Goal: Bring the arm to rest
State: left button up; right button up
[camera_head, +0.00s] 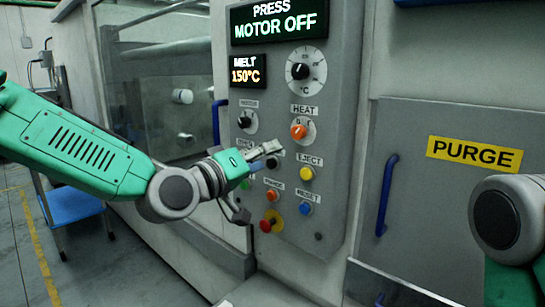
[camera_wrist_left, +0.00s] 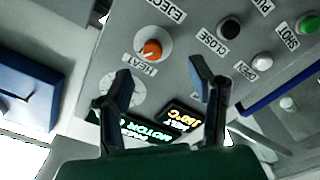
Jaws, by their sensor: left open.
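My left arm comes in from the left in the head view. Its left gripper (camera_head: 256,182) is in front of the grey control panel (camera_head: 338,190), with its fingers spread apart and nothing between them. In the left wrist view the left gripper (camera_wrist_left: 160,80) also shows two parted, empty fingers over the panel. The orange HEAT knob (camera_head: 298,131) is just above the gripper in the head view; the knob (camera_wrist_left: 151,50) lies beyond the fingertips in the wrist view. Part of my right arm shows at the right edge; its gripper is out of view.
The panel carries a display (camera_head: 279,22) reading PRESS MOTOR OFF, a yellow EJECT button (camera_head: 307,173), a blue button (camera_head: 305,208) and a red knob (camera_head: 266,226). A PURGE door (camera_head: 440,215) with a blue handle (camera_head: 386,195) is right. A blue cart (camera_head: 72,207) stands lower left.

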pick_arm(q)
jog(key=s+a+f+g+y+b, duration=0.15)
jog(key=s+f, duration=0.25)
jog(key=f, duration=0.7)
jog(key=s+a+f+m+g+y, duration=0.1)
jog(key=s+a+f+g, duration=0.2)
jog(key=f, duration=0.8)
jog(key=s+f+g+y+b, duration=0.15)
jog(key=s+f, duration=0.35)
jog(key=f, duration=0.7)
jog(key=s+a+f+g+y, duration=0.2)
jog(key=s+a+f, duration=0.3)
jog(key=s, duration=0.4)
jog(key=s+a+f+m+g+y+b, duration=0.1)
jog(key=s+a+f+g+y, duration=0.1)
jog(key=s+a+f, duration=0.4)
jog(key=s+a+f+g+y, duration=0.2)
jog(key=s+a+f+g, duration=0.2)
jog(key=s, duration=0.9)
notch_tip(320, 180, down, 4)
jog(key=shift+s+a+r+m+b, duration=0.2)
jog(key=shift+a+m+b, duration=0.2)
jog(key=shift+a, duration=0.7)
